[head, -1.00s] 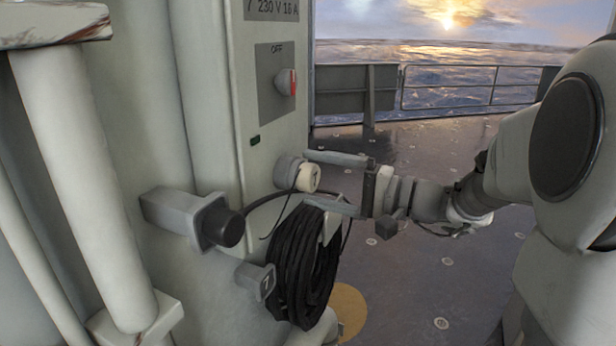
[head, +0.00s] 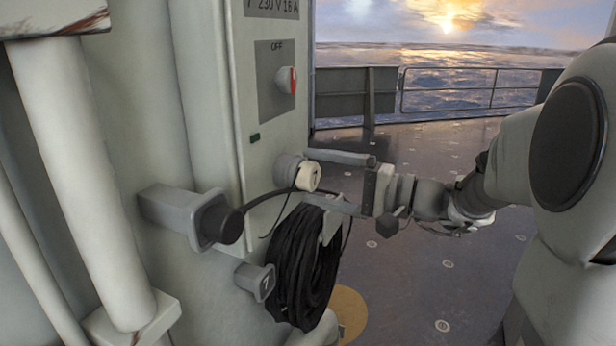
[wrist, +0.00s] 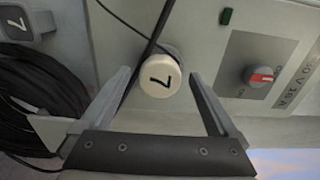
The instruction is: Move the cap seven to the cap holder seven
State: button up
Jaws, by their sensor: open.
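The cap seven (head: 308,177) is a round, cream-white cap on a grey socket on the panel's lower part. Its face with a black 7 shows in the wrist view (wrist: 160,76). My gripper (head: 307,178) is open, with one finger above and one below the cap in the head view. In the wrist view, the gripper (wrist: 160,73) has its fingertips on either side of the cap, with gaps visible. The cap holder seven (head: 255,281) is a small grey block marked 7, low on the wall. It also shows in the wrist view's top left corner (wrist: 27,20).
A coiled black cable (head: 300,265) hangs between the holder and my gripper. A grey housing with a black plug (head: 228,225) sits left of the cap, and its cable runs up past the cap. Open deck lies to the right.

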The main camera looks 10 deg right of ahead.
jog(key=shift+c, duration=0.2)
grip_shut()
dwell(0.4)
jog(key=shift+d+f, duration=0.1)
jog(key=shift+d, duration=0.05)
jog(key=shift+b+v, duration=0.8)
jog(key=shift+v, duration=2.1)
